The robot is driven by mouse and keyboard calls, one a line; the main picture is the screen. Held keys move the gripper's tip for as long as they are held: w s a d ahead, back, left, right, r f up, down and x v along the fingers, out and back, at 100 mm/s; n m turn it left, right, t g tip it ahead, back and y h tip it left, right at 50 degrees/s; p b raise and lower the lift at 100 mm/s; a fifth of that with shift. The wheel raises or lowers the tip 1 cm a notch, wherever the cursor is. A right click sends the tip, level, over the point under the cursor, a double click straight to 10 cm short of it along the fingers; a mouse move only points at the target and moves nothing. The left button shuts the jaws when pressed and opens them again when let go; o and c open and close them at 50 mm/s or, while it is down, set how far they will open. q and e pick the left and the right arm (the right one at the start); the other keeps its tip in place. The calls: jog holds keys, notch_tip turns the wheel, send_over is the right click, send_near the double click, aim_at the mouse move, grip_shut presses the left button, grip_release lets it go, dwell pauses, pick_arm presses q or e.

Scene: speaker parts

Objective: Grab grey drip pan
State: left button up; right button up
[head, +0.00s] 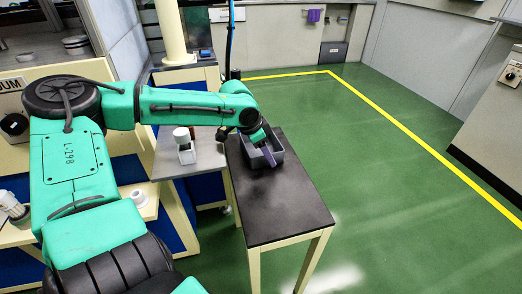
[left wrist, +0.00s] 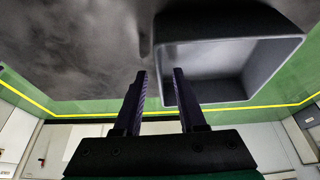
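The grey drip pan (head: 249,158) is an open box on the far part of a small black-topped table (head: 285,205). In the left wrist view the pan (left wrist: 275,55) fills the upper right, open side facing the camera. My left gripper (left wrist: 159,73) has two dark purple fingers set apart. One finger overlaps the pan's opening and the other lies outside it, with a pan wall seen between them. In the head view my left gripper (head: 267,153) reaches down at the pan and hides part of it. Contact cannot be told. My right gripper is not in view.
A lower grey surface left of the table holds a small white container (head: 186,150). A white round part (head: 139,198) lies further left. Open green floor (head: 390,190) with a yellow line lies to the right.

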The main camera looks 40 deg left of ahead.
pick_arm(q)
jog(key=shift+f, duration=0.2)
dwell(0.3)
grip_shut()
dwell(1.3)
